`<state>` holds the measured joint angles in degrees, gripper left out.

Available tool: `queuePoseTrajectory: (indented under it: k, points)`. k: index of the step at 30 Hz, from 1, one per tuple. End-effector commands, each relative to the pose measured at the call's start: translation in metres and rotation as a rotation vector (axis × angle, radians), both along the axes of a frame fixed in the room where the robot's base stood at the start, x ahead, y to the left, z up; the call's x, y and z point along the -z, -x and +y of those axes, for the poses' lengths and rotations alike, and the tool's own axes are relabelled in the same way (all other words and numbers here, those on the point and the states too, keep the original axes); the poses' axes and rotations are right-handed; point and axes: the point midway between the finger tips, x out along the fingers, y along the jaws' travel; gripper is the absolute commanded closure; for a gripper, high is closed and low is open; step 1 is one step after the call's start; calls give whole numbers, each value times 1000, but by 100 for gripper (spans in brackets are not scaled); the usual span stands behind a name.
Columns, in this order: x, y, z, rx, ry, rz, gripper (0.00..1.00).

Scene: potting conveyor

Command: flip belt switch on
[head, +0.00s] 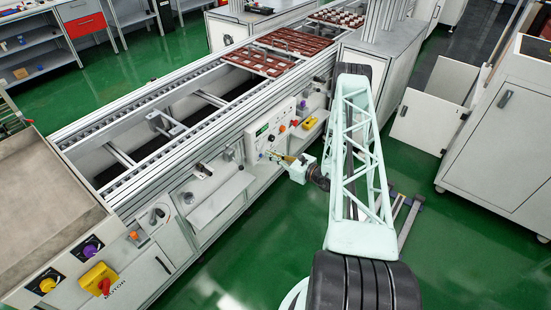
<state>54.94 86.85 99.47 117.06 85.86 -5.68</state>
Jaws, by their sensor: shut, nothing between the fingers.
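A white control panel (272,130) is set in the near side of the conveyor (200,105). It carries a small green display, an orange knob and other small controls. I cannot tell which of these is the belt switch, or its position. My gripper (267,155) is shut and empty, with its fingertips pointing left at the lower part of the panel. They are close to its face and may hide a control there. I cannot tell whether they touch it.
Brown trays (275,52) sit on the conveyor's far part. At lower left is a yellow box with a red rotary switch (104,286), near a purple knob (90,249) and a yellow knob (47,285). A white cabinet (510,140) stands at right. Green floor lies between.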

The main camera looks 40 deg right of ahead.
Motion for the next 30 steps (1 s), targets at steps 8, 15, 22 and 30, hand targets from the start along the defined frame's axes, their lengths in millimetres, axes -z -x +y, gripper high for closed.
queuePoseTrajectory:
  k: [8, 15, 22, 30]
  points:
    - [4, -28, 5, -1, 1, -1, 100]
    - [5, -40, 6, 0, 0, 0, 100]
    - [5, -41, 6, 1, -1, 0, 100]
    - [6, -43, 6, 0, 0, 0, 100]
